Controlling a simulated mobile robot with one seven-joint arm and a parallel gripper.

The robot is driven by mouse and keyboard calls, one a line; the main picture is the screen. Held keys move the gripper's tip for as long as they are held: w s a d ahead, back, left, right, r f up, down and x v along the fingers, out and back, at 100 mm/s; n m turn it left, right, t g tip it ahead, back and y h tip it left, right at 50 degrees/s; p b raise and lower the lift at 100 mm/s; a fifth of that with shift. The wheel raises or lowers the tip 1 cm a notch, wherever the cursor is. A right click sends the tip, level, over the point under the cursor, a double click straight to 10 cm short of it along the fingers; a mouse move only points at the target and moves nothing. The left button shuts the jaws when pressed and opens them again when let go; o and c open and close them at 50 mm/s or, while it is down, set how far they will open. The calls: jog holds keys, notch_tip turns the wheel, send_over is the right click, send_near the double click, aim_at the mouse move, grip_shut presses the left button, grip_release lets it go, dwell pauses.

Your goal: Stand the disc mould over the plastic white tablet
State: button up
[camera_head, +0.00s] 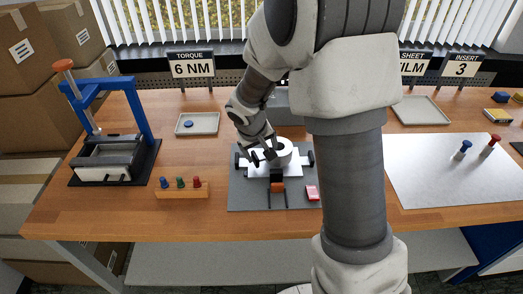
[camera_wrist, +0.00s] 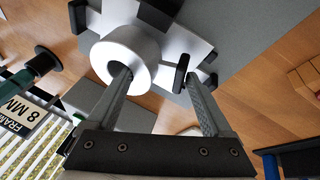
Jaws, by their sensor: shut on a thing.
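The disc mould is a thick white ring (camera_head: 285,151) at the middle of the table, over a pale metal plate (camera_head: 262,171) on a grey mat. My gripper (camera_head: 262,154) reaches it from the upper left. In the wrist view, my gripper (camera_wrist: 158,78) has one finger inside the hole of the white ring (camera_wrist: 141,43) and the other outside, so it is shut on the ring's wall. I cannot tell whether the ring touches the plate. I cannot make out the white tablet; the ring or my fingers may hide it.
Black posts flank the plate, with an orange block (camera_head: 277,184) in front and a pink item (camera_head: 312,192) at right. A blue-framed press (camera_head: 137,115) and a wooden peg rack (camera_head: 181,191) stand left. A pale tray (camera_head: 205,124) lies behind; a white sheet (camera_head: 430,175) lies right.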

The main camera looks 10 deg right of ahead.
jog(key=shift+f+b, duration=0.9)
jog(key=shift+b, duration=0.2)
jog(key=o, duration=1.3)
jog(key=p+v, duration=0.2)
jog(key=v, duration=1.5)
jog(key=shift+s+a+r+p, duration=0.15)
jog(key=shift+r+p, duration=0.1)
jog(key=shift+p, duration=0.15)
jog(key=s+d+r+y, duration=0.1)
jog(key=s+r, duration=0.1)
jog(key=s, duration=0.4)
jog(key=s+d+r+m+t+p, duration=0.1)
jog(key=s+r, duration=0.2)
jog(key=s, duration=0.4)
jog(key=s+d+r+y+p, duration=0.1)
jog(key=s+d+r, duration=0.1)
jog(key=s, duration=0.4)
jog(key=shift+s+d+r+m+t+y, duration=0.1)
jog(key=shift+s+r+m+t+y, duration=0.25)
jog(key=shift+r, duration=0.3)
